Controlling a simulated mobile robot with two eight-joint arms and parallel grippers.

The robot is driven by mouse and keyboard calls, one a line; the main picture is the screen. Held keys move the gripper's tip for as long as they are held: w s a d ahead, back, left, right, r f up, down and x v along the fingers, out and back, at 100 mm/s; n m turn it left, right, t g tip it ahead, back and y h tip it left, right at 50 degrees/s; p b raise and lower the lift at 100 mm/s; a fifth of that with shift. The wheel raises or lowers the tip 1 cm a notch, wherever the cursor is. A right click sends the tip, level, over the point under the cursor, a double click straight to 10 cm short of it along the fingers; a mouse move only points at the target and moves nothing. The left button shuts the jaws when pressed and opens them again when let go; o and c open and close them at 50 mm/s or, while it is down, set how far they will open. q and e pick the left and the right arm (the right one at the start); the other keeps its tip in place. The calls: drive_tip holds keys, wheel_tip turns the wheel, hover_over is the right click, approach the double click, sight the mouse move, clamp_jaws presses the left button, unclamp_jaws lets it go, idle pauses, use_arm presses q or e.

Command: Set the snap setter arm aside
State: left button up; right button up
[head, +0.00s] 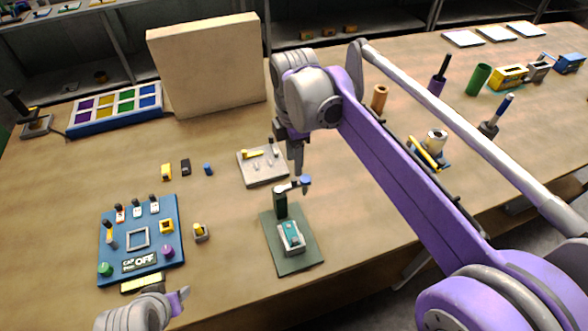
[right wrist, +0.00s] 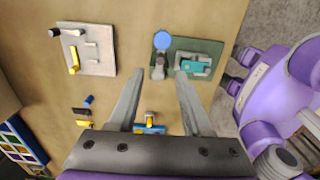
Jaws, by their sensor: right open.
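The snap setter stands on a dark green base plate (head: 302,262) near the table's front. It has a dark post (head: 281,206) and an arm with a blue knob (head: 305,183) at its top. A grey block with a teal piece (head: 291,236) sits on the plate. My right gripper (head: 297,165) is open and empty, pointing down above and behind the setter. In the right wrist view, the blue knob (right wrist: 162,40) shows beyond the two spread fingers (right wrist: 160,76), apart from them. My left gripper (head: 180,299) is at the bottom left; its opening is unclear.
A grey plate with a yellow lever (head: 262,167) lies just behind the setter. A blue panel board (head: 142,244) lies to the left, and a small yellow-topped block (head: 200,232) stands between. A beige box (head: 208,65) stands at the back. Bare table lies around the setter plate.

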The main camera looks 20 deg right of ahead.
sight(294, 179)
use_arm(q)
drive_tip(key=shift+w+r, duration=0.1)
drive_tip(key=shift+r, duration=0.1)
use_arm(e)
wheel_tip(294, 179, up, 4)
drive_tip(key=shift+r, duration=0.1)
idle(0.3)
drive_tip(key=s+d+f+m+t, duration=0.1)
drive_tip(key=s+f+m+t, duration=0.1)
drive_tip(key=s+f+m, duration=0.3)
drive_tip(key=s+d+f+m+t, duration=0.1)
drive_tip(key=s+f+m, duration=0.5)
drive_tip(key=m, duration=0.1)
drive_tip(key=s+f+m+t, duration=0.2)
drive_tip(key=s+f+m, duration=0.4)
drive_tip(key=shift+s+d+f+m+t, duration=0.2)
drive_tip(key=shift+d+m+t, duration=0.1)
drive_tip(key=shift+d, duration=0.1)
drive_tip(key=shift+w, duration=0.1)
